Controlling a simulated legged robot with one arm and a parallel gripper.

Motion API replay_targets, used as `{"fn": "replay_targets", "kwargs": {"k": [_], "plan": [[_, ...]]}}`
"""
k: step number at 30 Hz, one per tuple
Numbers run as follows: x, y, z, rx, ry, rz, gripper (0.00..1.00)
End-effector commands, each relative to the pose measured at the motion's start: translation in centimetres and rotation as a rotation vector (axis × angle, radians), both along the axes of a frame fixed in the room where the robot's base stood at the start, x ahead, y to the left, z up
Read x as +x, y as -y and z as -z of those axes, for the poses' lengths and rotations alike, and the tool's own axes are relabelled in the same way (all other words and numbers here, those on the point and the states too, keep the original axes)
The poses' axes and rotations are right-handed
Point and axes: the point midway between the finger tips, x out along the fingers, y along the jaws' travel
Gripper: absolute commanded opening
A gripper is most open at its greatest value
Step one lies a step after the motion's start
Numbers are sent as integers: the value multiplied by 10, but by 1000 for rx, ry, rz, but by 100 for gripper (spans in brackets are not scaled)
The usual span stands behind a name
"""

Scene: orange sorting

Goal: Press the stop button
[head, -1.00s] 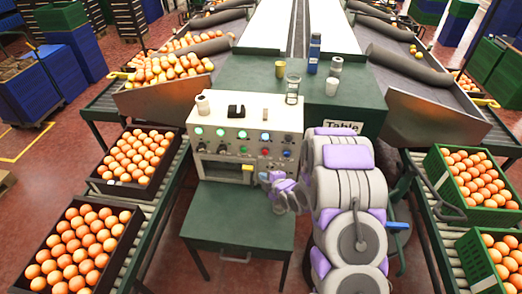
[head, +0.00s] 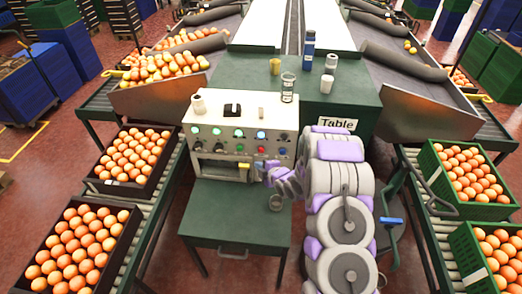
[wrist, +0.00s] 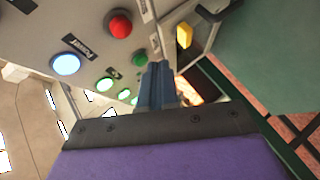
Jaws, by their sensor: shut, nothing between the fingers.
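The control panel (head: 232,112) is a beige box with two rows of buttons and lights, standing on a green table. A red button (head: 261,150) is in its lower row, right of the middle; its label is too small to read. In the wrist view the red button (wrist: 119,23) is at the top, left of and beyond my fingertips. My gripper (head: 261,167) is just in front of the panel's lower right part, below the red button. In the wrist view my gripper (wrist: 158,72) has its blue-grey fingers together, with nothing between them. It appears apart from the red button.
A lit whitish-blue button (wrist: 66,64) and a green button (wrist: 139,60) are near the red one. A yellow piece (wrist: 184,35) sits on the panel's lower part. Orange crates flank both sides.

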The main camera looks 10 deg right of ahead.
Motion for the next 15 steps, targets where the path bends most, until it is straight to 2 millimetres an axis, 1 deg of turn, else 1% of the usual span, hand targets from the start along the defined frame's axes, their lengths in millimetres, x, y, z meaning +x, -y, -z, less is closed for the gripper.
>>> {"fn": "replay_targets", "kwargs": {"k": [3,6,12,15], "plan": [[15,6,-1,-2,-1,1,0],[24,9,1,-4,-3,0,0],[38,13,0,-2,0,1,0],[40,14,0,-1,0,2,0]]}}
